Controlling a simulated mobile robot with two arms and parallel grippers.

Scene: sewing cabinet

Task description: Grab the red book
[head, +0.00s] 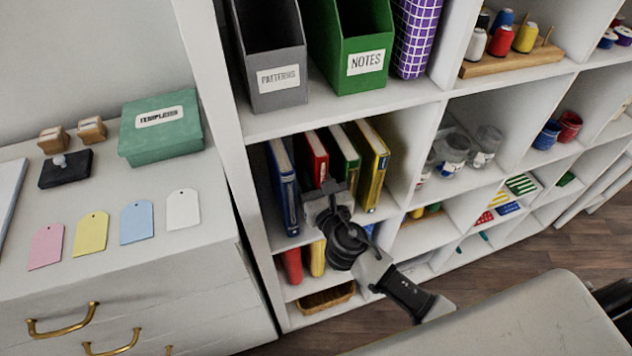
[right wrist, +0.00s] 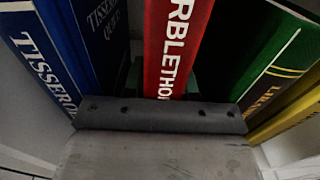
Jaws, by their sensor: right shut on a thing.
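The red book (head: 316,157) stands upright on the middle shelf in the head view, between a blue book (head: 284,185) and a green book (head: 345,157). Its red spine with white letters shows in the right wrist view (right wrist: 174,50). My right gripper (head: 328,192) is at the front of the books, shut on the red book. My left gripper is not in view.
A yellow book (head: 373,165) stands right of the green one. White shelf walls (head: 258,185) close in on the left. Above are a grey file box (head: 270,60) and a green one (head: 352,50). Glass jars (head: 455,152) stand in the compartment to the right.

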